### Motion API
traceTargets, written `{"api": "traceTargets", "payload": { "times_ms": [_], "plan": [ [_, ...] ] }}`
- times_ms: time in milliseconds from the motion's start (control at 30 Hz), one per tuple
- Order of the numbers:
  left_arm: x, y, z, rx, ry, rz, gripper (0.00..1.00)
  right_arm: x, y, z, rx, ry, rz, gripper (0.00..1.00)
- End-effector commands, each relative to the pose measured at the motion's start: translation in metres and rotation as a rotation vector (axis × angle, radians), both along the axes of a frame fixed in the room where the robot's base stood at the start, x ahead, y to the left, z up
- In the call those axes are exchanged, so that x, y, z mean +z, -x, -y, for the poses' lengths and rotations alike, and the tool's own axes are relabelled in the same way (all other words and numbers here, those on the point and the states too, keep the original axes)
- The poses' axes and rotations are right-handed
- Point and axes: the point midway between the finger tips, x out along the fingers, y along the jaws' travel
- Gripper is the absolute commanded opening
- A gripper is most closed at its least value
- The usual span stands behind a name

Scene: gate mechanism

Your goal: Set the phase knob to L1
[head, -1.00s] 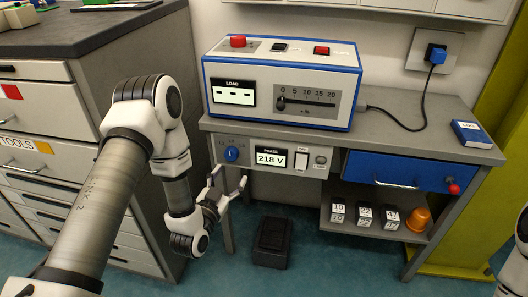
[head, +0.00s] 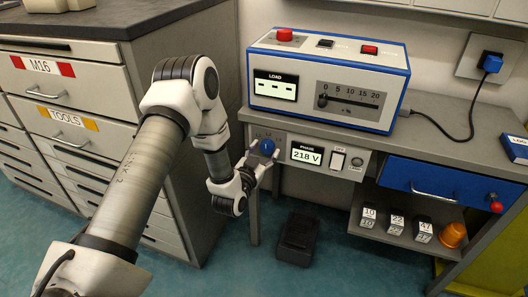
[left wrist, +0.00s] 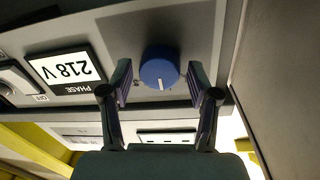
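The blue phase knob (head: 267,147) sits on the grey panel under the bench top, left of the PHASE display (head: 306,153), which reads 218 V. In the left wrist view the knob (left wrist: 160,72) shows a white pointer line; its position labels cannot be read there. My left gripper (head: 262,160) is at the knob. In the left wrist view its two fingers (left wrist: 160,85) are open, one on each side of the knob, with small gaps visible. My right gripper is not in view.
A load box (head: 328,80) with a slider and red buttons stands on the bench. A white switch (head: 337,159) is right of the display. A blue drawer (head: 440,185) is further right. A drawer cabinet (head: 85,110) stands close on the left.

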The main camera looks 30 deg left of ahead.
Motion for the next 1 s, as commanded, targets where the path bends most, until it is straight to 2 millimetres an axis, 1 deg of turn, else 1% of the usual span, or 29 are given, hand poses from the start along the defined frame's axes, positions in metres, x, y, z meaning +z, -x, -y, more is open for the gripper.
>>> {"api": "traceTargets", "payload": {
  "times_ms": [33,67,100,367,567,767,1000],
  "plan": [
    [0.0,0.0,0.0,0.0,0.0,0.0,0.33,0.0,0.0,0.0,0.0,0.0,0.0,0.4],
    [0.0,0.0,0.0,0.0,0.0,0.0,0.23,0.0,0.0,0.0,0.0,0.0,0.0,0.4],
    [0.0,0.0,0.0,0.0,0.0,0.0,0.09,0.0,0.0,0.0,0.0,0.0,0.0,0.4],
    [0.0,0.0,0.0,0.0,0.005,0.003,0.08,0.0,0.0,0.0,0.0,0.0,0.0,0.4],
    [0.0,0.0,0.0,0.0,0.048,0.014,0.08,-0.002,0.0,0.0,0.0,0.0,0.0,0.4],
    [0.0,0.0,0.0,0.001,0.153,0.04,0.08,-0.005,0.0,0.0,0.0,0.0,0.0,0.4],
    [-0.001,-0.001,0.0,0.0,0.347,0.089,0.08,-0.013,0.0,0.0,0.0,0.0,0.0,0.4]
  ]
}}
